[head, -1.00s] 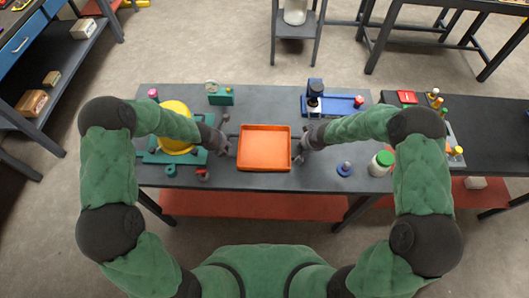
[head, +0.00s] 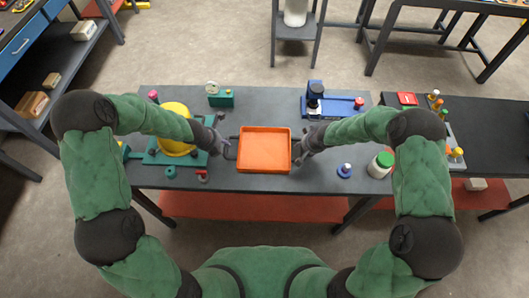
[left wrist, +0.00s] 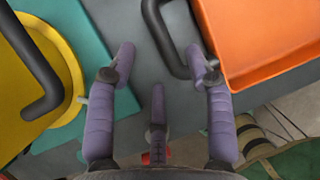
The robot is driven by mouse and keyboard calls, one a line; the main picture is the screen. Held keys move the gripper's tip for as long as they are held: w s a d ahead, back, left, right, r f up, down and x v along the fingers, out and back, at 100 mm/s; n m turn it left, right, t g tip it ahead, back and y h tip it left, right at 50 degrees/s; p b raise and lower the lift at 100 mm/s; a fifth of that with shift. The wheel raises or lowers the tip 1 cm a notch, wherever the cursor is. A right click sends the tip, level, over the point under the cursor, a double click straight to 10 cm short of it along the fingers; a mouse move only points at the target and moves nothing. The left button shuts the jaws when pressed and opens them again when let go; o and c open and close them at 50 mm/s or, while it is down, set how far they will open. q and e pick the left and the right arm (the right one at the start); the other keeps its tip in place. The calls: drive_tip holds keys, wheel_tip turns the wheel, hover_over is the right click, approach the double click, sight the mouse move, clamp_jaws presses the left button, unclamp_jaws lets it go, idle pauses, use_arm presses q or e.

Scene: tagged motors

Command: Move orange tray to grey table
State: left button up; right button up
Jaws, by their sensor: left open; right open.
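The orange tray (head: 264,150) lies flat on the dark grey table (head: 220,180) in the head view. It has a dark handle on each short side. My left gripper (head: 217,139) is open beside the left handle. In the left wrist view, the purple fingers (left wrist: 162,56) are spread, with the dark handle (left wrist: 166,35) between their tips and the orange tray (left wrist: 265,40) at the upper right. My right gripper (head: 302,148) is open at the tray's right handle, which it partly hides; I cannot tell whether it touches.
A blue device (head: 316,100) stands behind right. A green-lidded jar (head: 380,165) and blue-based part (head: 345,171) are at front right. A black table (head: 490,135) adjoins on the right.

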drive_tip(key=shift+d+r, duration=0.1)
drive_tip(key=shift+r, duration=0.3)
use_arm(q)
drive_tip(key=v, duration=0.6)
drive_tip(key=shift+s+r, duration=0.2)
drive_tip(key=shift+r, duration=0.15)
use_arm(e)
drive_tip(key=v, duration=1.1)
drive_tip(key=shift+s, duration=0.15)
use_arm(q)
drive_tip(key=shift+a, duration=0.1)
drive_tip(key=shift+s+f, duration=0.1)
use_arm(e)
drive_tip(key=shift+s, duration=0.1)
